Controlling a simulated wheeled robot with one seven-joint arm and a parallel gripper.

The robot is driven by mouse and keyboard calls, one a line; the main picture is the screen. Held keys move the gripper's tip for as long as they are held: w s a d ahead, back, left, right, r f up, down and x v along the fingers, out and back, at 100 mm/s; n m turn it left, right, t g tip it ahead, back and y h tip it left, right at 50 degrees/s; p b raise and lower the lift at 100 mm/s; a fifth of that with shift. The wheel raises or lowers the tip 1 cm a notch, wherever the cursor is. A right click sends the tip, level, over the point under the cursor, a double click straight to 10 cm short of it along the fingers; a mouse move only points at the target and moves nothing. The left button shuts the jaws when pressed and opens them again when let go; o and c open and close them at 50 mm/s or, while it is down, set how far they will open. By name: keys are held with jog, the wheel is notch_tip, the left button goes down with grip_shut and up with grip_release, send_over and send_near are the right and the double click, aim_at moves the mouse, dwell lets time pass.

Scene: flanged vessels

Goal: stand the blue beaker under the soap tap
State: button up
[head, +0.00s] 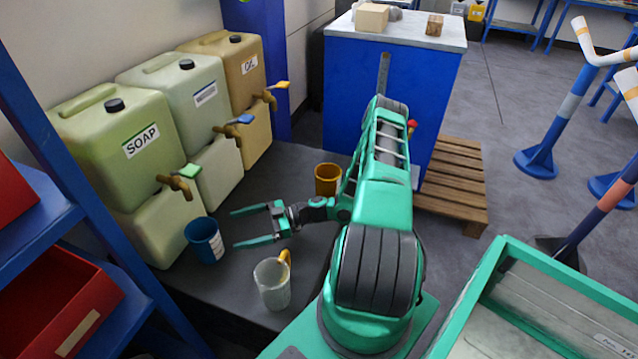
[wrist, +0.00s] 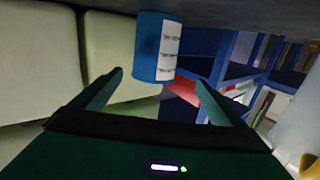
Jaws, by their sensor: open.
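The blue beaker (head: 204,240) stands upright on the dark bench top, in front of the lower tank under the one labelled SOAP. It has a white label on its side. The soap tap (head: 178,181), brass with a green handle, sticks out from the SOAP container (head: 115,137), above and a little left of the beaker. My gripper (head: 235,228) is open and empty, its fingers pointing at the beaker from the right. In the wrist view the beaker (wrist: 157,48) shows beyond and between the open fingertips (wrist: 158,80), apart from them.
A clear beaker with a yellow handle (head: 272,283) stands in front of my gripper. A brown-orange cup (head: 328,179) stands behind my wrist. Two more tanks with a blue-handled tap (head: 232,128) and a yellow-handled tap (head: 268,96) line the back. A blue shelf (head: 75,245) borders the left.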

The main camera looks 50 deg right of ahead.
jog(key=s+d+r+m+g+h, duration=0.35)
jog(key=s+r, duration=0.35)
jog(key=r, duration=0.3)
jog(key=s+d+r+m+g+h, duration=0.25)
jog(key=s+r+m+h, duration=0.2)
jog(key=s+r, duration=0.35)
jog(key=s+d+r+m+g+h, duration=0.2)
jog(key=s+r+m+g+h, duration=0.3)
jog(key=r, duration=0.6)
jog(key=s+r+m+t+h, duration=0.1)
jog(key=s+r+m, duration=0.4)
jog(key=s, duration=0.6)
jog(key=shift+r+t+h, duration=0.4)
jog(key=shift+r+t, duration=0.05)
jog(key=shift+t, duration=0.05)
jog(key=shift+a, duration=0.1)
